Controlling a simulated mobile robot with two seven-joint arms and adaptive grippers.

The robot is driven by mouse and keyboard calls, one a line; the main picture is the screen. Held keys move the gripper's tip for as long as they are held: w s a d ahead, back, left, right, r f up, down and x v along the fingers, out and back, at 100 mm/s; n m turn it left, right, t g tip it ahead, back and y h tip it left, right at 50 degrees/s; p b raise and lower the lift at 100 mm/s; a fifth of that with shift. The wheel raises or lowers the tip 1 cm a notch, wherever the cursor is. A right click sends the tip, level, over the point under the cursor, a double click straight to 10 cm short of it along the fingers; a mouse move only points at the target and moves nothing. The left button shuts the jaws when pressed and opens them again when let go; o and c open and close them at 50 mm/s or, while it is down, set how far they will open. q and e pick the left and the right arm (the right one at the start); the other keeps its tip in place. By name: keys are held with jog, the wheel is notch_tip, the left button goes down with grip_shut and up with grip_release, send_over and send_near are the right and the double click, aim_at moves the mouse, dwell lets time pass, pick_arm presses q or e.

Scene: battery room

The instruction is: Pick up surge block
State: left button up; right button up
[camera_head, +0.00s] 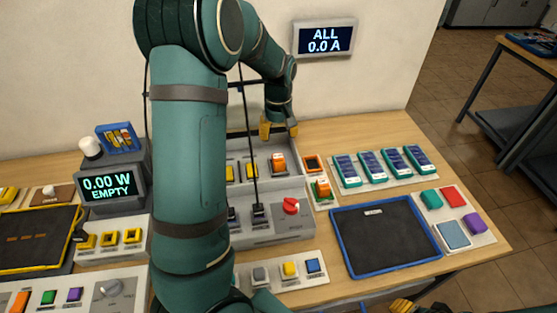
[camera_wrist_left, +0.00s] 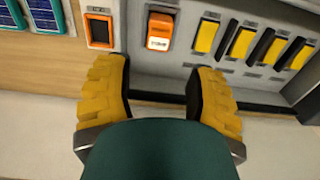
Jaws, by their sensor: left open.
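An orange block (camera_head: 278,163) with a white label sits upright in the rightmost bay of the grey unit; it also shows in the left wrist view (camera_wrist_left: 160,31). A second orange block (camera_head: 322,188) sits on a small plate right of the unit. I cannot read which one is the surge block. My left gripper (camera_head: 278,129) is open and empty above the back of the unit, near the first block and apart from it. Its yellow fingers frame the wrist view (camera_wrist_left: 160,85). Part of my right gripper (camera_head: 402,306) shows at the bottom edge; its jaw state is unclear.
An empty orange-framed slot (camera_head: 313,164) lies between the unit and several blue panels (camera_head: 385,164). The grey unit (camera_head: 285,232) carries yellow blocks, black levers and a red knob (camera_head: 291,205). A blue-rimmed dark tray (camera_head: 385,262) is bare. My left arm hides the middle-left.

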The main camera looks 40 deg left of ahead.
aim_at(278, 158)
pick_arm(q)
notch_tip(278, 158, down, 12)
jog(key=shift+r+b, duration=0.1)
jog(key=shift+b, duration=0.25)
grip_shut()
dwell(0.3)
